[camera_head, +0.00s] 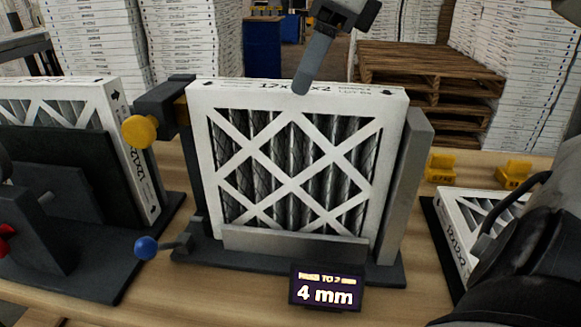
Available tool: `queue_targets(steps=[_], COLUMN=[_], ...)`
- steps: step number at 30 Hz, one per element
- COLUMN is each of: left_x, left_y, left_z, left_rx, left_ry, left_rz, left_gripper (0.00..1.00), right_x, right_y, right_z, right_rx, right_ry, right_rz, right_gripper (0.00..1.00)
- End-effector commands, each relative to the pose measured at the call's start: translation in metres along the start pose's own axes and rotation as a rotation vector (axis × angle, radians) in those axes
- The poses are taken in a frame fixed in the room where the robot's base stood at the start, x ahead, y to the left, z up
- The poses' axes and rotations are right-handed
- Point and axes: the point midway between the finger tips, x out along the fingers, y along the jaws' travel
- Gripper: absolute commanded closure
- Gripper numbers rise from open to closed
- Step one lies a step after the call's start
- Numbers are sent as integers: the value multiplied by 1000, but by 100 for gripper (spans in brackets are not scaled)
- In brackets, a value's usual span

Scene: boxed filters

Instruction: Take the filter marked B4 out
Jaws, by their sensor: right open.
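A white-framed pleated filter (290,170) stands upright in a grey clamp fixture (330,246) at the middle of the table. Size print shows on its top edge, but I cannot read a B4 mark on it. Another filter (135,150) stands in a dark fixture at left, and a third (462,225) lies low at right, partly hidden; no B4 mark is readable on these either. My right gripper (304,80) is open, pointing down at the middle filter's top edge. One finger shows clearly; I cannot tell whether it touches. My left gripper is not in view.
A yellow knob (140,131) and a blue-tipped lever (147,247) stick out left of the middle fixture. A display (327,288) reads 4 mm in front. Yellow blocks (441,168) sit at right. Stacked boxes (95,40) and wooden pallets (425,85) stand behind the table.

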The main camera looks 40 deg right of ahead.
Motion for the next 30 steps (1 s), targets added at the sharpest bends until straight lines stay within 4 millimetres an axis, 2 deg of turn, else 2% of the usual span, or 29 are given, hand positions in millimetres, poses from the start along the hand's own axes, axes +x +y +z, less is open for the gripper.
queue_targets(steps=[3, 10, 18, 30], left_x=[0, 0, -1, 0], left_y=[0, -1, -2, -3], left_z=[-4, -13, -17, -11], left_rx=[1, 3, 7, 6], left_ry=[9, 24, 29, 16], left_rz=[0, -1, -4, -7], left_gripper=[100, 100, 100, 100], right_x=[17, 32, 70, 76], right_y=[0, -1, -3, -3], right_z=[0, 0, -1, -1], right_rx=[1, 1, 2, 2], right_ry=[3, 2, 2, -1], right_rz=[2, 3, 1, -2], right_gripper=[34, 34, 34, 34])
